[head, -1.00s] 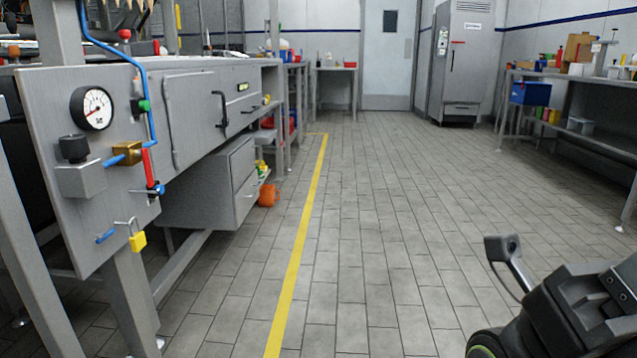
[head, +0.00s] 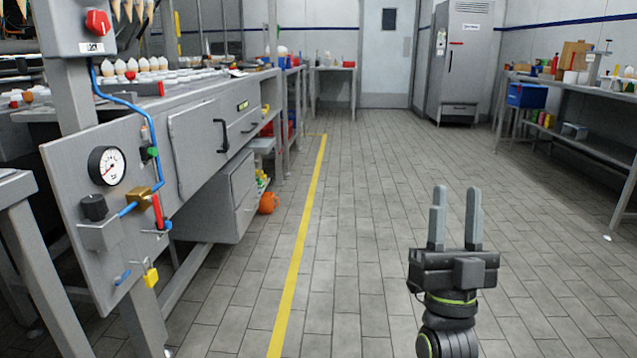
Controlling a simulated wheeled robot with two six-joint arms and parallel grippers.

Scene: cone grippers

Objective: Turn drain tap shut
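A grey valve panel (head: 75,180) stands at the left, with a round pressure gauge (head: 107,166). Lower down are a small blue handle (head: 122,278) and a yellow padlock (head: 151,277). I cannot tell which of these is the drain tap. My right gripper (head: 456,216) is open and empty, fingers pointing up, over the floor well right of the panel. My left gripper is not in view.
A black knob on a grey box (head: 97,225) juts from the panel. A red switch (head: 97,22) is above. Grey cabinets (head: 197,145) continue behind the panel. The tiled floor between the panel and my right gripper is clear, with a yellow line (head: 302,240).

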